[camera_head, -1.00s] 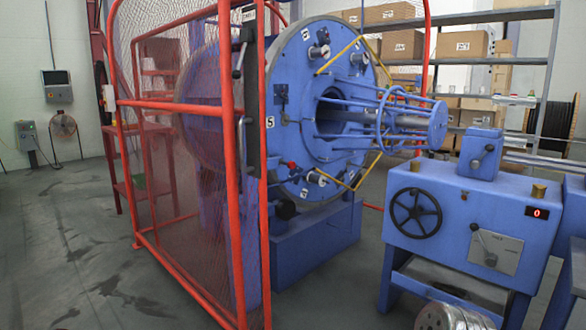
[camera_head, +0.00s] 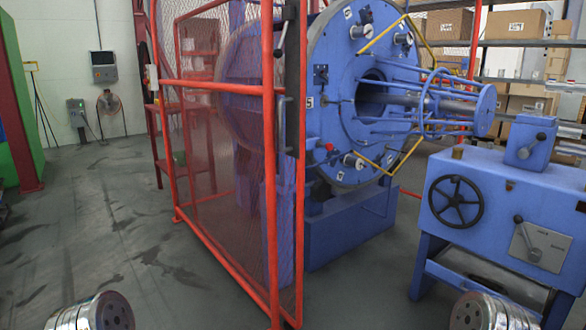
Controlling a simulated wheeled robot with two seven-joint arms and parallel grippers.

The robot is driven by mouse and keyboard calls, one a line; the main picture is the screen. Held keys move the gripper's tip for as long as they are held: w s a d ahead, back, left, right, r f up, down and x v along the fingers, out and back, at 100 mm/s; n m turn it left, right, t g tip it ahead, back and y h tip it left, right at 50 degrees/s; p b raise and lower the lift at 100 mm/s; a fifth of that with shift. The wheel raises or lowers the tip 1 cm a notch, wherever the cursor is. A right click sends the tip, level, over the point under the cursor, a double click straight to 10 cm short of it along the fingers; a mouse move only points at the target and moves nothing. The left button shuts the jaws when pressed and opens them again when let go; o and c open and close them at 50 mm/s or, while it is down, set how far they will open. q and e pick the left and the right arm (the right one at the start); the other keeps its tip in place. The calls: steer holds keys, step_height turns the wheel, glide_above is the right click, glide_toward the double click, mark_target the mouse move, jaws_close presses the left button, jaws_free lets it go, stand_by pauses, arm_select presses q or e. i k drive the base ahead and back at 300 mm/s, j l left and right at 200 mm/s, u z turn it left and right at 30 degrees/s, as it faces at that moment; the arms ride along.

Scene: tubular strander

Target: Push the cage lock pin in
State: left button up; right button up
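The red-framed mesh cage (camera_head: 270,175) stands in the middle of the head view, in front of a large blue disc (camera_head: 335,105). A dark upright plate (camera_head: 291,70) with small handles sits on the cage's near post. A small red knob (camera_head: 330,147) shows low on the blue disc's face, beside a round fitting. I cannot tell which of these parts is the lock pin or how far in it sits. Neither of my grippers is in view. Only rounded metallic parts of my arms show at the bottom left and bottom right.
A blue machine stand (camera_head: 490,210) with a black handwheel (camera_head: 455,202) and a lever stands at the right. Blue bars run from the disc towards it. Shelves with cardboard boxes (camera_head: 515,24) stand behind. The grey floor (camera_head: 110,225) at the left is clear.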

mark_target(328, 145)
steer(key=i+l+u, duration=0.1)
steer(key=i, duration=0.3)
steer(key=i+l+u, duration=0.15)
steer(key=i+l, duration=0.25)
